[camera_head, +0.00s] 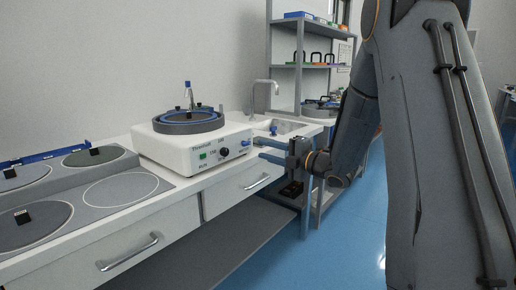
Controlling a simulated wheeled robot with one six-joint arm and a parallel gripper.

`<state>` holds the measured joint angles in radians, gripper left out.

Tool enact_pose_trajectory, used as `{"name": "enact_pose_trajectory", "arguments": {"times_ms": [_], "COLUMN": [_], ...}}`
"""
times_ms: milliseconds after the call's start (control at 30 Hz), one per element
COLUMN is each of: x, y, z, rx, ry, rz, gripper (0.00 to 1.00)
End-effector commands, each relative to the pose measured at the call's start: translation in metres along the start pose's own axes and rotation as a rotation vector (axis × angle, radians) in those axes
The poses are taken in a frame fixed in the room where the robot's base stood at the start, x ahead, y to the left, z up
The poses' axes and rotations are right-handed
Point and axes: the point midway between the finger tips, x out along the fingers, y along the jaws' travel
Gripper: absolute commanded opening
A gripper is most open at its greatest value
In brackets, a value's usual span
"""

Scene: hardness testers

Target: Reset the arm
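My gripper (259,148) is at the centre of the head camera view, at the end of my dark grey arm, which comes in from the upper right. The machine has a round blue-rimmed bowl on top and a green button and dark knob in front.
A white counter (185,192) with drawers runs along the left. Grey discs (120,190) lie on its left part. A sink with a tap (262,90) is behind the gripper. A grey shelf rack (298,66) stands behind. The blue floor (345,240) is clear in the lower middle.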

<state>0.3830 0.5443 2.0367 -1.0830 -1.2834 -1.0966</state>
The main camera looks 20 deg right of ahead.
Motion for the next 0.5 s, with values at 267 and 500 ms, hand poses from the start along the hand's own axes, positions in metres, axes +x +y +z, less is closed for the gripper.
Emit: {"name": "enact_pose_trajectory", "arguments": {"times_ms": [267, 500], "x": [-0.0112, -0.0090], "y": [-0.0003, 0.0002], "z": [-0.0006, -0.0013], "rx": [0.000, 0.007], "ry": [0.002, -0.007], "rz": [0.000, -0.008], "gripper": [0.29, 0.29]}}
